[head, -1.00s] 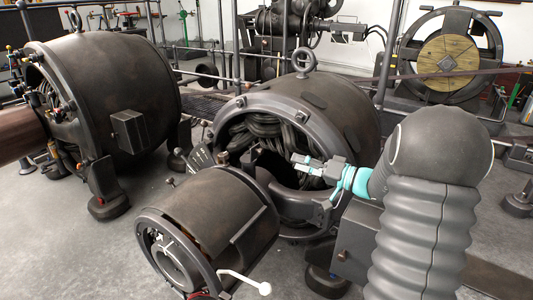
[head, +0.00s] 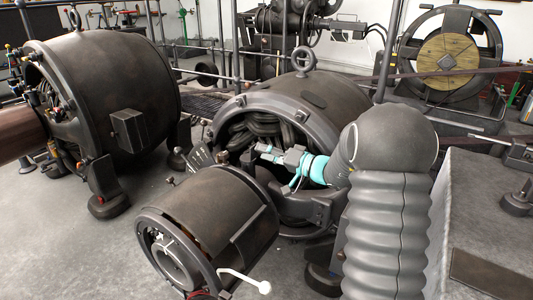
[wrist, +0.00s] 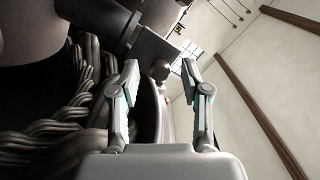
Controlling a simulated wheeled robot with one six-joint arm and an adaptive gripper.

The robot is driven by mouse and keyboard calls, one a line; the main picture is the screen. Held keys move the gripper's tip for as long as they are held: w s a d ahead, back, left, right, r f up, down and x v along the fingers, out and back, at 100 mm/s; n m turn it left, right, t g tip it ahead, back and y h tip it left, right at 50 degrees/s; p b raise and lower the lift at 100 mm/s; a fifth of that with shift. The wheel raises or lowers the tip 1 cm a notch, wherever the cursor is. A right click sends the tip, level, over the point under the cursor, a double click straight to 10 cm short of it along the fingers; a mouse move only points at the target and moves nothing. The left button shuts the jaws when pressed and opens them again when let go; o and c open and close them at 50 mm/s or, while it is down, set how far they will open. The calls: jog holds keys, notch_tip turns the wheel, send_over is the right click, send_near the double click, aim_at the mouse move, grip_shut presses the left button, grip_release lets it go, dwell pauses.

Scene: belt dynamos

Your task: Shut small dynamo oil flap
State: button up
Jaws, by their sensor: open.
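The small dynamo (head: 330,92) stands in the middle of the head view, with its coils (head: 245,133) showing in the open end. My gripper (head: 262,151) is at that open end, pointing left, open and empty. In the wrist view my gripper (wrist: 160,66) has its two fingers apart. A small brown rounded knob (wrist: 159,70) shows between the fingertips, beyond them, beside a dark block (wrist: 150,45) on a shaft. I cannot tell if this knob is the oil flap. No flap is clearly seen in the head view.
A dark cylinder (head: 212,215) with a white handle (head: 246,280) is in front of the small dynamo. A larger dynamo (head: 115,85) stands at the left. Wound coils (wrist: 50,130) lie close left of my fingers. Grey floor (head: 70,255) is clear at front left.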

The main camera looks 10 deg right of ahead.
grip_shut()
